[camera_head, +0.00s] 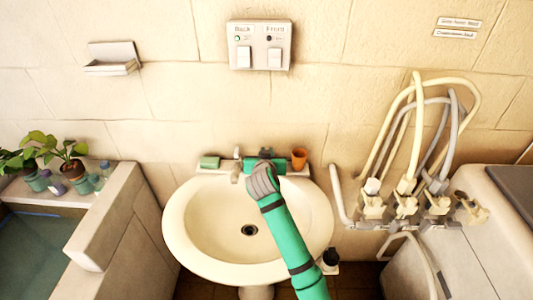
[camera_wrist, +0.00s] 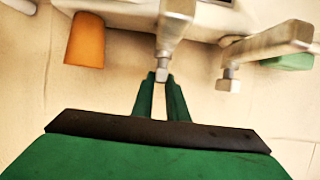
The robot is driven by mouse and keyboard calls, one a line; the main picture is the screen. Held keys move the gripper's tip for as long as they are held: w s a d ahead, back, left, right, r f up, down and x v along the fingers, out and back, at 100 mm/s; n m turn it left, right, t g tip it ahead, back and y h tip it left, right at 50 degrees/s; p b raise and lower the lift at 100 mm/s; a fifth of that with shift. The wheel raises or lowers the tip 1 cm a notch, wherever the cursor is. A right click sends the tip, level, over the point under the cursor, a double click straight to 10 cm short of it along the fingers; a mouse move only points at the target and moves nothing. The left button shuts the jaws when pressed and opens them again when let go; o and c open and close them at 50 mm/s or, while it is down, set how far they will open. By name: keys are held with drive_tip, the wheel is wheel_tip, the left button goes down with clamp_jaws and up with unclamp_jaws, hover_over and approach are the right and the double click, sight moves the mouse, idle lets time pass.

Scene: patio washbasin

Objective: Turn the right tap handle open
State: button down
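The white washbasin (camera_head: 190,225) stands against the wall. At its back edge a pale metal tap (camera_head: 236,170) shows left of my gripper (camera_head: 264,165), which hides whatever is behind it. In the wrist view two metal tap parts show. One (camera_wrist: 175,22) is straight ahead, with its small tip at the ends of my gripper's two fingers (camera_wrist: 161,80). The other (camera_wrist: 265,45) lies to the right, clear of the fingers. A narrow gap shows between the fingers. I cannot tell whether they press on the tip or only stand around or behind it.
An orange cup (camera_head: 299,159) and green soap (camera_head: 209,162) stand on the basin's back ledge. The cup (camera_wrist: 86,40) is close left of the fingers in the wrist view. Hoses and valves (camera_head: 405,200) are at the right. A switch box (camera_head: 260,46) is on the wall above.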

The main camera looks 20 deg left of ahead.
drive_tip(key=shift+d+f+n+y, duration=0.1)
drive_tip(key=shift+n+y, duration=0.3)
drive_tip(key=n+g+y, duration=0.2)
drive_tip(key=n+y, duration=0.1)
drive_tip(key=shift+w+d, duration=0.15)
drive_tip(key=shift+d, duration=0.15)
drive_tip(key=n+g+y, duration=0.3)
drive_tip(key=n, duration=0.1)
drive_tip(key=shift+w+d+f+g+y, duration=0.1)
drive_tip(key=shift+w+d+g+y, duration=0.05)
drive_tip(key=shift+w+g+y, duration=0.15)
drive_tip(key=n+g, duration=0.2)
drive_tip(key=n+g+y, duration=0.1)
drive_tip(key=n+g, duration=0.1)
drive_tip(key=n+g+y, duration=0.1)
drive_tip(key=n+g, duration=0.1)
drive_tip(key=shift+w+d, duration=0.15)
drive_tip(key=shift+w, duration=0.25)
drive_tip(key=shift+n+g, duration=0.5)
drive_tip(key=shift+g, duration=0.2)
drive_tip(key=c, duration=1.7)
unclamp_jaws()
drive_tip(key=shift+d, duration=0.1)
drive_tip(key=shift+c, duration=0.2)
